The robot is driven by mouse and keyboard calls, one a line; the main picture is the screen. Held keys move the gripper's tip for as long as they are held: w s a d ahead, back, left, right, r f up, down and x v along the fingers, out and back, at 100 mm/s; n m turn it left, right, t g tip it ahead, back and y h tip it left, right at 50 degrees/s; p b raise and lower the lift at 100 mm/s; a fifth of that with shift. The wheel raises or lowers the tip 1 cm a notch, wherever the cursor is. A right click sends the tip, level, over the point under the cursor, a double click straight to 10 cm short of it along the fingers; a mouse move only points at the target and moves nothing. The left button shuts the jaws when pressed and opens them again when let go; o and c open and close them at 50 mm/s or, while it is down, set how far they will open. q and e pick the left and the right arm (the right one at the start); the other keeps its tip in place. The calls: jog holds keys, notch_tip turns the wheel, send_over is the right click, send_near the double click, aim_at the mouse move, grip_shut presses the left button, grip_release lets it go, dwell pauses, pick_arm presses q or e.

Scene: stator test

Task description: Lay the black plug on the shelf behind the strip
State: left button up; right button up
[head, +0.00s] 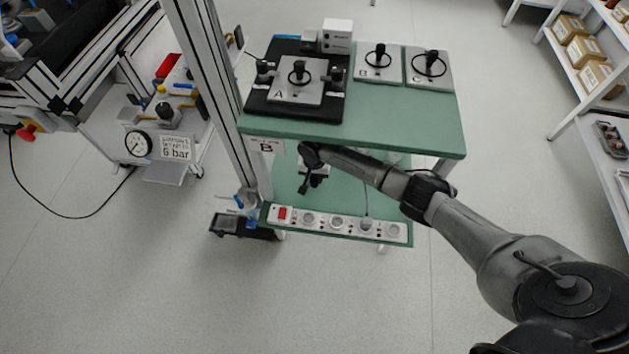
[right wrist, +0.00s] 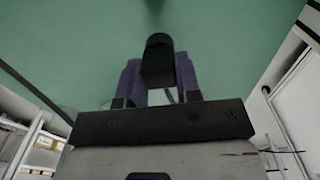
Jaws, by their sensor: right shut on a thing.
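The white power strip (head: 340,224) with a red switch and several sockets runs along the front edge of the green lower shelf (head: 345,195). My right gripper (head: 307,184) reaches under the upper table top, over the left part of this shelf and behind the strip. In the right wrist view, its two purple fingers (right wrist: 159,82) are shut on the black plug (right wrist: 158,55), against a green surface. In the head view the plug is too small and dark to separate clearly from the gripper. I cannot tell whether the plug touches the shelf. My left gripper is not in view.
The green upper table top (head: 410,125) hangs over the shelf and carries plates with black parts. A metal upright (head: 218,90) stands at the left. A thin cord (head: 366,197) rises from the strip's right part. Green shelf surface shows bare right of the gripper.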

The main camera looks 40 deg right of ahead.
jog(key=shift+f+b, duration=0.3)
jog(key=shift+f, duration=0.55)
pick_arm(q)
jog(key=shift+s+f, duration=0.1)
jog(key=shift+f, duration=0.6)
pick_arm(e)
jog(key=shift+s+r, duration=0.1)
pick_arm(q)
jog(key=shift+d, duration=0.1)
pick_arm(e)
jog(key=o, duration=0.9)
